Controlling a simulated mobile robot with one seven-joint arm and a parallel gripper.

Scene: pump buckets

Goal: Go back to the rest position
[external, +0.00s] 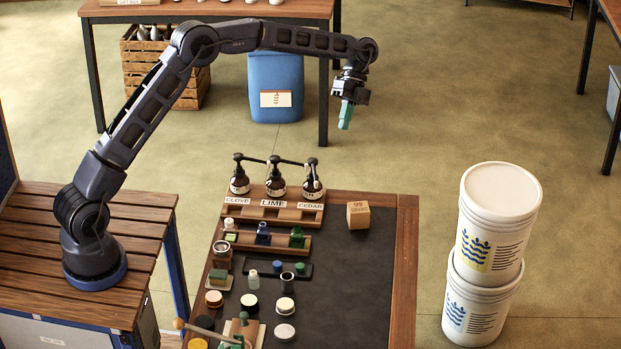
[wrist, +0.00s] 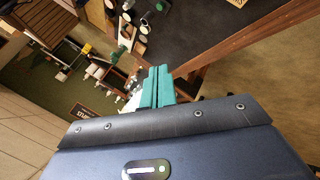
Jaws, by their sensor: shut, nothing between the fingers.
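My gripper (external: 346,115) is shut and empty, its teal fingers pointing down. In the external view it hangs at the end of my outstretched arm, high above the floor and beyond the far edge of the dark-topped table (external: 345,290). It touches nothing there. In the wrist view the teal fingertips (wrist: 158,72) are pressed together with nothing between them. Three brown pump bottles stand in a wooden rack (external: 272,212) below and to the left of my gripper, labelled Clove (external: 239,182), Lime (external: 276,184) and Cedar (external: 312,182).
A small wooden block (external: 358,214) sits right of the rack. Jars and small bottles fill the table's left side; its right side is clear. Two stacked white buckets (external: 490,250) stand on the floor at right. A blue bin (external: 276,80) and wooden crate (external: 160,70) are behind.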

